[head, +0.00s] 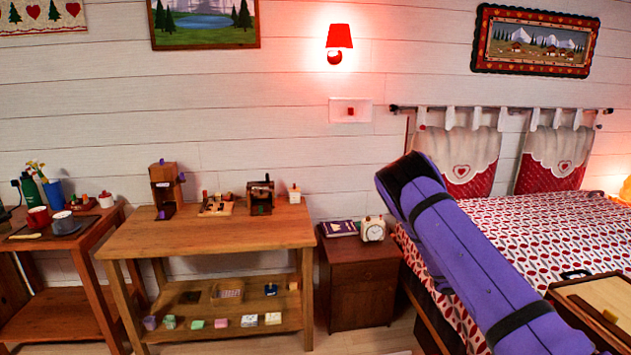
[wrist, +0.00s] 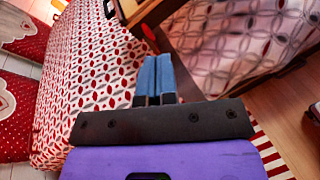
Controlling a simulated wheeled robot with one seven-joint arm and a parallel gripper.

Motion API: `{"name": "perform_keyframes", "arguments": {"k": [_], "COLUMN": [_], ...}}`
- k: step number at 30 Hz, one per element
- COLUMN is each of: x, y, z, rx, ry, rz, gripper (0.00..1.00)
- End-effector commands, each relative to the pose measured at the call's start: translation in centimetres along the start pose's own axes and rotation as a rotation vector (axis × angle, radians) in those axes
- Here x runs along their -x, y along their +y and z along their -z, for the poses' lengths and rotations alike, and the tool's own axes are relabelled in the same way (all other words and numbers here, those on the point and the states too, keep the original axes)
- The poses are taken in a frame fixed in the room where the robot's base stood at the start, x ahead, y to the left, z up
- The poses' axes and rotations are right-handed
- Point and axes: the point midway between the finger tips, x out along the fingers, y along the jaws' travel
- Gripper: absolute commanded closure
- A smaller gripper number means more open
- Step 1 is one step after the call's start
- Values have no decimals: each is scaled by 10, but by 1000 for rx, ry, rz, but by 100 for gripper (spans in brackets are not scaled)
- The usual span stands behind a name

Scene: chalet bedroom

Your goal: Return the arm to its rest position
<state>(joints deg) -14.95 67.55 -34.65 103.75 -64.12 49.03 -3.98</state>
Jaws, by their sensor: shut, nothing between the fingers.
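My arm shows in the head view as a purple link with black bands, reaching up from the lower right in front of the bed. My gripper is not visible in the head view. In the wrist view my gripper (wrist: 157,77) shows its two blue fingers side by side, shut and empty. Behind the fingers is the black and purple wrist body. The fingers point over the red and white patterned bed cover (wrist: 95,65), apparently touching nothing.
The bed (head: 560,225) lies at the right, with a wooden tray (head: 605,300) on it. A nightstand (head: 358,285) with a clock (head: 373,229) stands left of the bed. A wooden table (head: 210,235) with small items stands further left, beside a side table (head: 60,245).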

Motion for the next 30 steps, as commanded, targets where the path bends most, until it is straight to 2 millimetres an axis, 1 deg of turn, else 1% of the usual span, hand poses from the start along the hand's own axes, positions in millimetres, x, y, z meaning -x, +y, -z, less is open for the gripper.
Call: {"name": "perform_keyframes", "arguments": {"k": [1, 8, 17, 23, 30], "x": [8, 42, 89, 121, 159], "y": [2, 0, -8, -18, -35], "z": [-12, -61, -126, -170, -225], "rx": [-42, -212, -411, -531, -660], "ry": [26, 141, 298, 407, 541], "rz": [31, 168, 332, 431, 540], "gripper": [100, 100, 100, 100, 100]}}
